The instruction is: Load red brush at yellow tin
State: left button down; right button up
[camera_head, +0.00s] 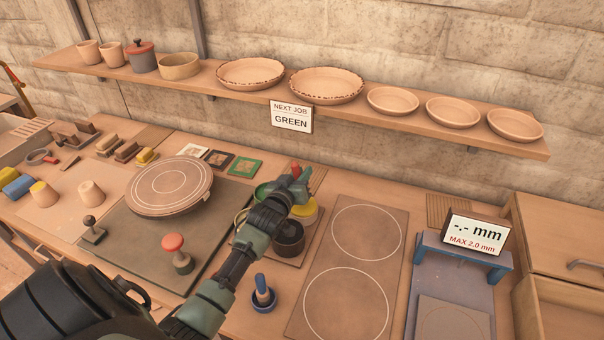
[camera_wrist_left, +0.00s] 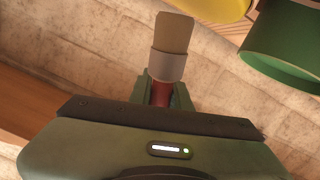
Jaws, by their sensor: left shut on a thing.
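My left gripper (camera_head: 292,184) is shut on the red brush (camera_head: 295,168), whose red handle end sticks up above the fingers. In the left wrist view the brush (camera_wrist_left: 172,50) shows a red handle between the fingers, a grey ferrule and plain tan bristles. The yellow tin (camera_head: 306,214) stands just below and right of the gripper, partly hidden by it. In the left wrist view the yellow tin (camera_wrist_left: 215,8) is at the top edge, apart from the bristles. My right gripper is not in view.
A green tin (camera_head: 264,191) and a dark tin (camera_head: 290,246) stand close to the yellow one. A blue brush (camera_head: 261,283) stands in a small holder in front. A turntable (camera_head: 170,186) is left; a circle-marked board (camera_head: 350,275) is right. A sign (camera_head: 291,116) reads "NEXT JOB GREEN".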

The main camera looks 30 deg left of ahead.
pick_arm(q)
jog(key=shift+f, duration=0.15)
dwell(0.6)
jog(key=shift+f+b, duration=0.5)
dwell(0.3)
jog(key=shift+f, duration=0.1)
dwell(0.4)
notch_tip(320, 180, up, 7)
jog(key=p, duration=0.6)
jog(key=shift+p, duration=0.4)
dwell(0.5)
